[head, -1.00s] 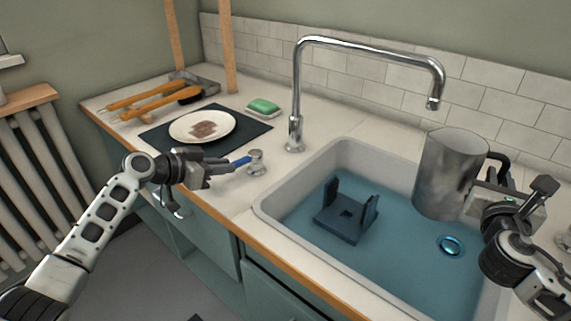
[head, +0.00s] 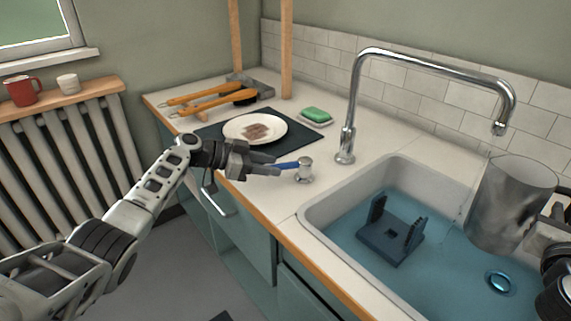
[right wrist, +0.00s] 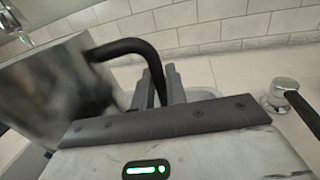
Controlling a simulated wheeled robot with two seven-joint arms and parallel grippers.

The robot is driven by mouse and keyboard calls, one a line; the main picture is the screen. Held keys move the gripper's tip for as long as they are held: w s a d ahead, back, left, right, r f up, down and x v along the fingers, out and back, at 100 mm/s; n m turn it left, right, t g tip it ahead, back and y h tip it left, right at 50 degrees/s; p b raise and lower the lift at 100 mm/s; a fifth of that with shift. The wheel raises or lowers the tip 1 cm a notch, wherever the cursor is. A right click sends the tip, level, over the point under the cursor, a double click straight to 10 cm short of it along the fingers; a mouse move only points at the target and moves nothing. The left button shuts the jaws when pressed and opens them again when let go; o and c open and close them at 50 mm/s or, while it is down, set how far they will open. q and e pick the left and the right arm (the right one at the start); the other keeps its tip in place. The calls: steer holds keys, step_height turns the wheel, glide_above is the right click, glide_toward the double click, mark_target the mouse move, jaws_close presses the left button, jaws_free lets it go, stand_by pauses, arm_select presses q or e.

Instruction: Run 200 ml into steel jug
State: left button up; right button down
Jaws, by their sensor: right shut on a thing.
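The steel jug (head: 512,205) is held over the right part of the sink (head: 330,205), its rim just below the spout outlet of the chrome tap (head: 345,140). My right gripper (right wrist: 168,85) is shut on its black handle (right wrist: 150,60). The blurred jug body (right wrist: 55,95) fills the left of the right wrist view. My left gripper (head: 278,166) is at the blue lever (head: 287,165) of a small chrome valve (head: 305,170) on the counter. Whether its fingers are closed on the lever is unclear.
A dark blue bracket (head: 390,232) and a drain (head: 499,283) are in the sink. A plate (head: 255,130) on a dark mat, green soap (head: 315,115) and wooden-handled tools (head: 215,98) lie on the counter. Another valve (right wrist: 283,92) has a dark lever.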

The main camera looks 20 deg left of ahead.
arm_select(q)
steer(key=v, duration=1.2)
steer(key=shift+r, duration=0.1)
